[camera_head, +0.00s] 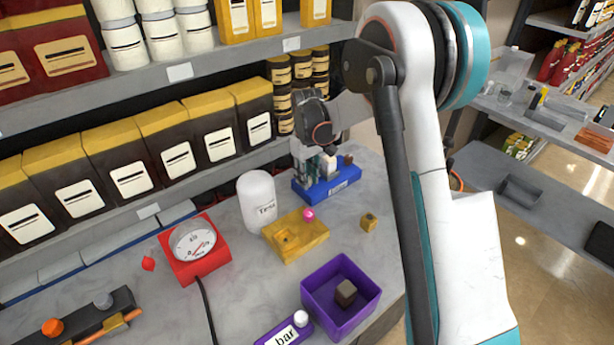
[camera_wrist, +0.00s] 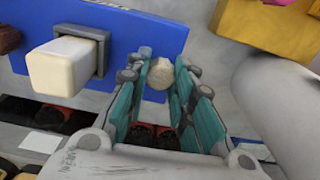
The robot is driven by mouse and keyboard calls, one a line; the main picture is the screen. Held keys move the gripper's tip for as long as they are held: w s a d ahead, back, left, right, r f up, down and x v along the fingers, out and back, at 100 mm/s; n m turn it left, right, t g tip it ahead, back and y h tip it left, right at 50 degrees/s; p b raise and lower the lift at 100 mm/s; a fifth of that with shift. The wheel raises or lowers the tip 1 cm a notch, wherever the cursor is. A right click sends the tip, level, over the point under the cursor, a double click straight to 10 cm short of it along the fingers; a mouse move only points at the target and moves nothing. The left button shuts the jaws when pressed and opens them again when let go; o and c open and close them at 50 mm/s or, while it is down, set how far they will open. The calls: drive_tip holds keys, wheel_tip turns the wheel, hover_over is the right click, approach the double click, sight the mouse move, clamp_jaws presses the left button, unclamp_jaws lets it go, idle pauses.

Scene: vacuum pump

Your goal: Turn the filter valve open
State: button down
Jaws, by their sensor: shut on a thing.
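A blue unit (camera_head: 318,190) stands at the back of the bench, below the shelf; it fills the upper left of the wrist view (camera_wrist: 140,25). It carries a cream block (camera_wrist: 65,66) in a grey frame and a round beige knob (camera_wrist: 160,73), which appears to be the filter valve handle. My gripper (camera_wrist: 162,85) is shut on this knob, with a teal-padded finger on each side. In the head view my gripper (camera_head: 314,150) reaches down over the unit, and the knob cannot be made out there. The valve's setting cannot be read.
A white cylinder (camera_head: 257,200) stands close left of the unit. A yellow block (camera_head: 305,240), red gauge (camera_head: 190,265) and purple tray (camera_head: 325,312) with a brown cube (camera_head: 345,292) are nearer. Stocked shelves run close behind.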

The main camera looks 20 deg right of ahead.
drive_tip(key=c, duration=1.4)
unclamp_jaws()
drive_tip(key=shift+o, duration=0.2)
wheel_tip(320, 180, up, 12)
